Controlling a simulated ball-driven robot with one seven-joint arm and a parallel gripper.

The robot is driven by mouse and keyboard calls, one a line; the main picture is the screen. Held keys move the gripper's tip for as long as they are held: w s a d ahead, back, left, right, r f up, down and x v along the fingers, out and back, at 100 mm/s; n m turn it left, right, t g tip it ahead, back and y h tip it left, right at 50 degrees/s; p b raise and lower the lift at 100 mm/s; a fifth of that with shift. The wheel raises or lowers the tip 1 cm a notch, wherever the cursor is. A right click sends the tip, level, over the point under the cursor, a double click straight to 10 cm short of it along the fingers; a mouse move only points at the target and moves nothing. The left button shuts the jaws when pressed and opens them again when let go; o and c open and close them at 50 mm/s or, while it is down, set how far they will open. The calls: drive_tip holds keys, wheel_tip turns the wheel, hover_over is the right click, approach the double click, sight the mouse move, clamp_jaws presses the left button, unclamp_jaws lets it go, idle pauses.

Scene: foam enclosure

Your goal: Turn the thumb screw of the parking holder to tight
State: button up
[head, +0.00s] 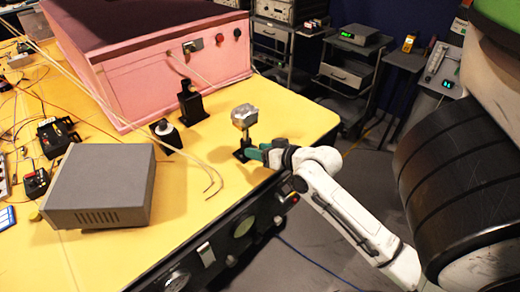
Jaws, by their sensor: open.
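A small dark post (247,136) with a grey metallic block (245,115) on top stands near the right edge of the yellow table (200,222). It looks like the parking holder, but I cannot be sure. My gripper (253,153), with green fingers, is at the low part of this post, coming from the right. It is open. I cannot tell whether the fingers touch the post or stand around something. The thumb screw is too small or hidden behind the fingers to make out.
A pink foam enclosure (165,82) stands behind. Two black mounts (190,104) (166,134) are left of the post. Thin rods (185,155) cross the table towards it. A grey instrument box (99,184) sits at front left. Bare table lies between.

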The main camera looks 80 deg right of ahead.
drive_tip(key=shift+c, duration=0.3)
clamp_jaws()
drive_tip(key=shift+d+m, duration=0.1)
drive_tip(key=shift+m, duration=0.2)
drive_tip(key=shift+s+m+t+y+p, duration=0.1)
drive_tip(key=shift+m+t+y+p, duration=0.35)
drive_tip(key=shift+m, duration=0.25)
drive_tip(key=shift+d+f+m+t+y+b, duration=0.2)
drive_tip(key=shift+m+t+y+b, duration=0.25)
drive_tip(key=shift+m+b, duration=0.45)
drive_tip(key=shift+m+t+b, duration=0.35)
drive_tip(key=shift+m+t, duration=0.05)
drive_tip(key=shift+m, duration=0.5)
drive_tip(key=shift+s+y, duration=0.1)
drive_tip(key=shift+y, duration=0.2)
